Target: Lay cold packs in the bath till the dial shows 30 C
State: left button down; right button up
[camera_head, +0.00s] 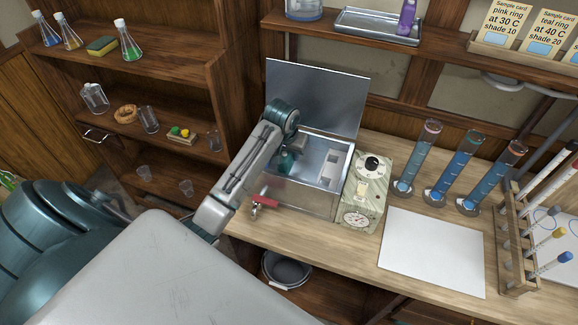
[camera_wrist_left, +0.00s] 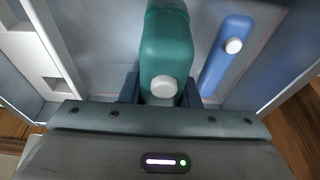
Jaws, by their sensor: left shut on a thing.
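The metal bath (camera_head: 303,200) stands on the bench with its lid (camera_head: 316,97) raised. My left arm reaches over its rim, and my left gripper (camera_head: 290,155) is down inside. In the left wrist view the gripper (camera_wrist_left: 160,92) is shut on a teal pack (camera_wrist_left: 166,45) with a white cap. A slimmer blue pack (camera_wrist_left: 226,55) with a white cap lies beside it, apart from the fingers. The round dial (camera_head: 356,218) is on the control box (camera_head: 366,190) right of the bath; its reading is too small to tell. My right gripper is not in view.
A white fitting (camera_head: 329,166) is inside the bath on the right. A red-handled tap (camera_head: 262,202) sticks out in front. Tall blue-liquid cylinders (camera_head: 418,160), a white sheet (camera_head: 432,252) and a tube rack (camera_head: 520,235) stand right. A bucket (camera_head: 287,270) is below.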

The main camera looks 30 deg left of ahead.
aim_at(285, 154)
pick_arm(q)
jog(key=shift+s+f, duration=0.15)
jog(key=shift+f, duration=0.7)
notch_tip(285, 154, down, 3)
jog(key=shift+f+p, duration=0.15)
jog(key=shift+p, duration=0.7)
jog(key=shift+f, duration=0.35)
jog(key=shift+f, duration=0.1)
jog(key=c, duration=1.1)
grip_release()
jog(key=shift+r, duration=0.6)
jog(key=b+v, duration=0.3)
jog(key=v, duration=0.8)
jog(key=shift+s, duration=0.15)
